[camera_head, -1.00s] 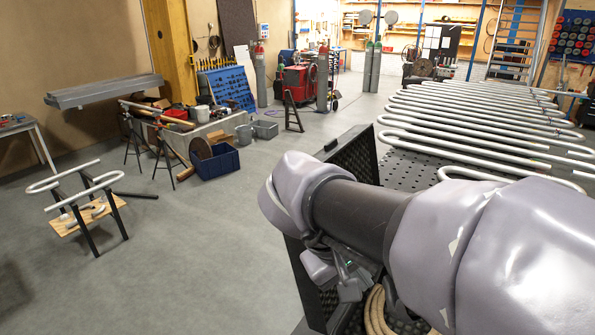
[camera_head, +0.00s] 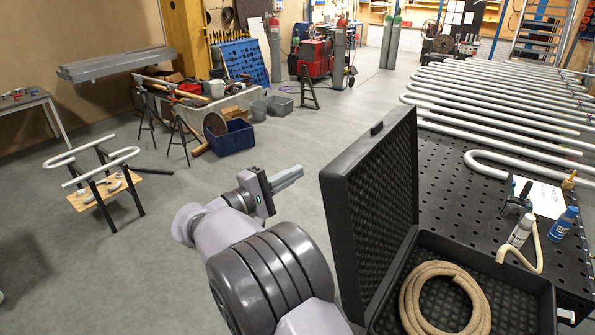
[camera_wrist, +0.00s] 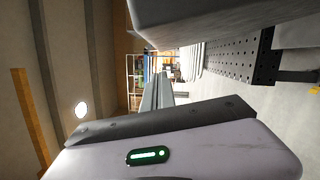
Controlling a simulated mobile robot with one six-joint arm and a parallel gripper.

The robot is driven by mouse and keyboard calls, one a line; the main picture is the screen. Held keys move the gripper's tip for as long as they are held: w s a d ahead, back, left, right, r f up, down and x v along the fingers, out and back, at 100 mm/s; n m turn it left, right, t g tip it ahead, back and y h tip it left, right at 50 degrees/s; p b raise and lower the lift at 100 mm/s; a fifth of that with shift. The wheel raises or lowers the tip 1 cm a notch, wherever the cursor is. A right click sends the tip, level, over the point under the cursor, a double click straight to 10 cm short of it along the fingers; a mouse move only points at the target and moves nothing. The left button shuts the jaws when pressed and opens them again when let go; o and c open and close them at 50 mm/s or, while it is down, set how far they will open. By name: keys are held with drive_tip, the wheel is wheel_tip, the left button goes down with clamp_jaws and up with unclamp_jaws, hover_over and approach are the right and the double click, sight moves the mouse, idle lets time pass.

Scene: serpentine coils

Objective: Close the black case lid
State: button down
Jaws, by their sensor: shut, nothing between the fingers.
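The black case (camera_head: 530,290) stands at the near edge of the perforated table, with a coiled tan hose (camera_head: 413,300) inside it. Its lid (camera_head: 385,195) is open and stands nearly upright, leaning a little, with the foam-lined inner face toward the right. My gripper (camera_head: 300,170) is shut and empty. In the head view it is left of the lid, apart from it, on the lid's outer side, pointing right. In the wrist view the fingers (camera_wrist: 158,85) are together, and a large grey surface fills the top; I cannot tell for certain what it is.
The black perforated table (camera_head: 455,195) carries several serpentine metal tubes (camera_head: 500,100), a white bottle (camera_head: 520,232), a blue bottle (camera_head: 563,223) and a paper sheet (camera_head: 540,197). The floor left of my arm is clear up to a stand (camera_head: 108,180) and a blue crate (camera_head: 232,138).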

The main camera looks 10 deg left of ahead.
drive_tip(key=w+d+r+p, duration=0.1)
drive_tip(key=w+d+p, duration=0.2)
drive_tip(key=d, duration=0.4)
drive_tip(key=shift+w, duration=0.25)
drive_tip(key=shift+d+r, duration=0.1)
